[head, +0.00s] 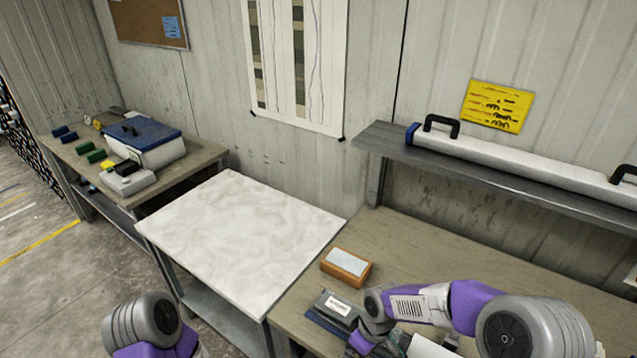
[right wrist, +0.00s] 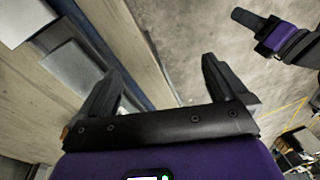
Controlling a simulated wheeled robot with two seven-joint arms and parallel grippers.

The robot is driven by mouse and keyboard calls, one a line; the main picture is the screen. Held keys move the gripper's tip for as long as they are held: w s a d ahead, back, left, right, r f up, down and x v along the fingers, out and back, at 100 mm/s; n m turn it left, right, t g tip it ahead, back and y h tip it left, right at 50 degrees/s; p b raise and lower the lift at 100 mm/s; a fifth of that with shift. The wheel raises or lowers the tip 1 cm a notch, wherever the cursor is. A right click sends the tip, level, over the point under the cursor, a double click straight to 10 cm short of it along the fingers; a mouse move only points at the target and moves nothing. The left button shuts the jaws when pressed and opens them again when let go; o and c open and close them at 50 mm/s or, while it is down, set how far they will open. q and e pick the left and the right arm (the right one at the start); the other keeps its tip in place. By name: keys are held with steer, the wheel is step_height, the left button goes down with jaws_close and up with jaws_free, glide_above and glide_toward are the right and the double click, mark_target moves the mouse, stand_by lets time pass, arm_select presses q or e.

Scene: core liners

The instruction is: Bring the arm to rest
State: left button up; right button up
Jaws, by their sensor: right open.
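My right arm (head: 463,305) reaches in from the right over the wooden workbench (head: 430,253), bent at the wrist. Its gripper is mostly hidden behind the arm in the head view. In the right wrist view, the right gripper (right wrist: 163,68) has its two black fingers wide apart with nothing between them. Behind the fingers are the bench's edge and the concrete floor. My left arm (head: 152,325) shows at the bottom left of the head view, its gripper out of frame. A dark and purple part of my left arm (right wrist: 283,38) shows in the right wrist view; its jaws are unclear.
An orange box with a grey top (head: 346,266) and a grey labelled block (head: 338,305) lie on the bench near my right arm. A white-topped table (head: 240,235) is bare. A shelf (head: 480,172) bears a long white tube (head: 530,168). A cluttered side table (head: 205,153) stands left.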

arm_select(q)
step_height(320, 180, down, 7)
steer(key=b, duration=0.7)
steer(key=shift+s+f, duration=0.15)
steer(key=shift+s, duration=0.3)
arm_select(e)
steer(key=s+f+m+y, duration=0.1)
steer(key=s+f+m, duration=0.4)
steer(key=f, duration=0.8)
steer(key=s+f+m+t+y, duration=0.1)
steer(key=s+f+m, duration=0.5)
steer(key=s+f, duration=0.4)
step_height(320, 180, down, 3)
steer(key=shift+a+r, duration=0.1)
steer(key=shift+a, duration=0.05)
